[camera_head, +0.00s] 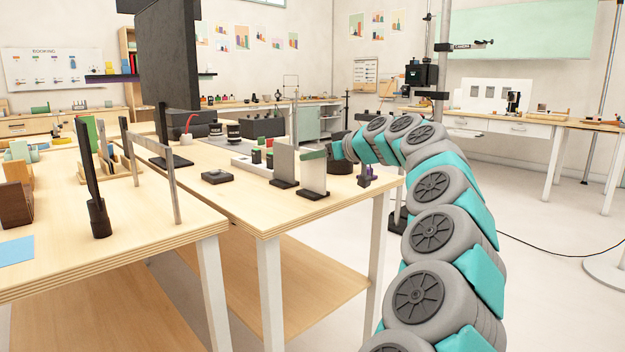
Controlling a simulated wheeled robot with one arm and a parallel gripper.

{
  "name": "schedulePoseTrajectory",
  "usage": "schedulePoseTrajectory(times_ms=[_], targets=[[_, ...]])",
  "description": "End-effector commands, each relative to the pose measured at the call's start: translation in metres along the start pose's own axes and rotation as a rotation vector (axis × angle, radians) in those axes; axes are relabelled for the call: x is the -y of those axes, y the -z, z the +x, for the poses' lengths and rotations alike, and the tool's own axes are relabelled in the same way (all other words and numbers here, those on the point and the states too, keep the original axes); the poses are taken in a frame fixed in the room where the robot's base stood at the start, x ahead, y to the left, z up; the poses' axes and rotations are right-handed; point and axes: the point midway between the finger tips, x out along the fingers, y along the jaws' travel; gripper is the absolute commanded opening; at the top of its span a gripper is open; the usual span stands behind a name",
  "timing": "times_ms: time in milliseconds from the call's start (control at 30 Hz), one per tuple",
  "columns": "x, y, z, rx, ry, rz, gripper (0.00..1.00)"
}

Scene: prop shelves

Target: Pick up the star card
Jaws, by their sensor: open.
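I cannot make out a star on any card from here. Two upright panels stand in dark bases near the front right corner of the middle table: a grey panel (284,163) and a paler panel with a dark green top (313,175). I cannot tell whether either is the star card. My arm curves up from the lower right, and my gripper (341,160) is at its far end, just right of the paler panel and by the table's right edge. It is small and dark in this view. The gripper is open, and nothing shows held in it.
The middle table (240,210) also holds a low black block (217,176) and dark jars. A tall black panel (167,60) rises behind. The left table (130,235) has a grey frame (172,165) and a blue sheet (17,250). Floor is open at right.

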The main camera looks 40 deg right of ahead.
Motion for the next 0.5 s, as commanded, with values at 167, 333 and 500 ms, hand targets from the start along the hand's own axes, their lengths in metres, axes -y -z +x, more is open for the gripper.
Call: schedulePoseTrajectory(times_ms=[167, 333, 500], targets=[[0.004, 0.001, 0.027, 0.000, 0.000, 0.000, 0.45], [0.004, 0.001, 0.037, -0.002, -0.001, -0.001, 0.45], [0.004, 0.001, 0.037, -0.002, -0.001, 0.000, 0.44]])
